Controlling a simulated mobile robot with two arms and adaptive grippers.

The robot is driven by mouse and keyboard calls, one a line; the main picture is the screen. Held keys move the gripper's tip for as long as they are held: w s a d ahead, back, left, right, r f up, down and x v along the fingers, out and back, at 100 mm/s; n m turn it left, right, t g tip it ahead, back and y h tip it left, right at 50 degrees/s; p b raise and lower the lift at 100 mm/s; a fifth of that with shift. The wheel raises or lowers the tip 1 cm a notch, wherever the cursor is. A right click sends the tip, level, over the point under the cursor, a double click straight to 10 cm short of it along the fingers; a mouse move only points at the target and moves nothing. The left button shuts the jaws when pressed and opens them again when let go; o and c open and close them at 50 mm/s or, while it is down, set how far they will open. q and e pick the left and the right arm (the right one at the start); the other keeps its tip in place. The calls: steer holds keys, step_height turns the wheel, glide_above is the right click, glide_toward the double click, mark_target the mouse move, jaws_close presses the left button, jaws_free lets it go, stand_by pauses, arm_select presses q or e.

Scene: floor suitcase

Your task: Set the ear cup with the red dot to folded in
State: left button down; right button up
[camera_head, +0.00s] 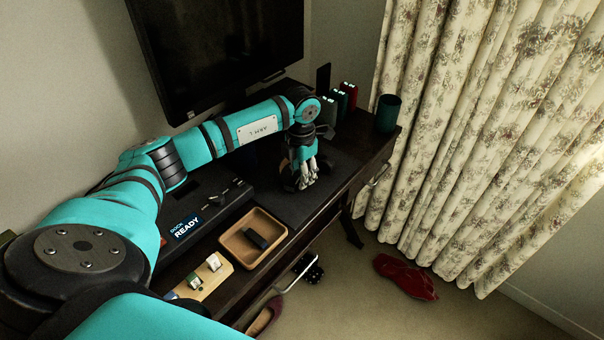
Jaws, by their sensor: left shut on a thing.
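My left gripper (308,183) reaches down over the dark mat on the desk, with its metal fingers shut on part of a dark pair of headphones (290,179). The headphones are small and dark in this view, with a brownish patch at their left side. The gripper and wrist cover much of them. I cannot make out the red dot, or which ear cup the fingers hold, or how far it is folded. My right gripper is not in view.
A wooden tray (235,239) holds a black object. A dock reading "READY" (187,227) lies left of it. A board with small blocks (205,276) is nearer. A dark teal cup (388,113) and several upright coloured items (340,104) stand behind. A monitor (220,50) hangs above.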

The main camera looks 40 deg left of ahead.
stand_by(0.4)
arm_select(q)
steer(key=c, duration=1)
jaws_free()
steer(key=shift+o, duration=0.2)
step_height(320, 180, up, 12)
